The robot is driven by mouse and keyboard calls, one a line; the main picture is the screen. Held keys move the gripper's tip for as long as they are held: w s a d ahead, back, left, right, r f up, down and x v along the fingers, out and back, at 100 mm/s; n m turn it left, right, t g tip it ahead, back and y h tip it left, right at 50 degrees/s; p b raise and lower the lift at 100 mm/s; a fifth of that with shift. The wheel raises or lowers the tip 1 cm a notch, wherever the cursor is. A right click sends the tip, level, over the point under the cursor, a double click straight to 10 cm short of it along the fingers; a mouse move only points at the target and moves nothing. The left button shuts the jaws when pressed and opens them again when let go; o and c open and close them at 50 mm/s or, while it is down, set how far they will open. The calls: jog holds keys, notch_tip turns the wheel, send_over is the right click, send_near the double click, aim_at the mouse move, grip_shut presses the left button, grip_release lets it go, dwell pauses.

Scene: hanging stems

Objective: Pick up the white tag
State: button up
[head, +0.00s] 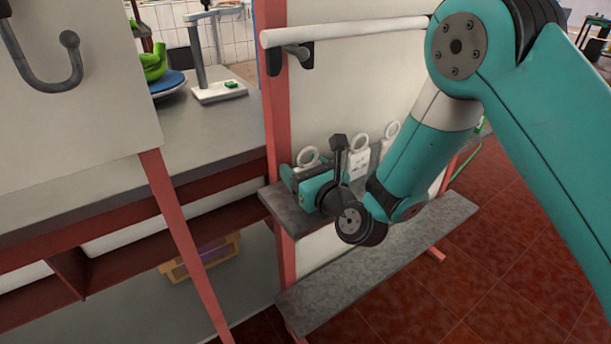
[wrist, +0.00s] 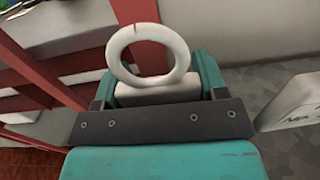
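A white tag (wrist: 155,92) with a round ring on top (wrist: 148,52) is between the two teal fingers of my gripper (wrist: 157,88) in the wrist view. The fingers flank the tag's body closely on both sides, with no clear gap. I cannot tell whether they press on it. In the head view my gripper (head: 299,178) is low at the grey shelf, and the tag's ring (head: 308,157) shows just behind it. The tag's lower part is hidden by my gripper.
A second white tag (head: 359,162) with printed marks stands to the right, and it also shows at the wrist view's right edge (wrist: 292,104). Another ringed tag (head: 390,133) is beyond. A red post (head: 273,110) is close on the left. A white rail (head: 345,29) runs above; a grey bench (head: 375,262) is below.

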jog(key=c, duration=0.3)
notch_tip(320, 180, up, 10)
jog(key=p, duration=1)
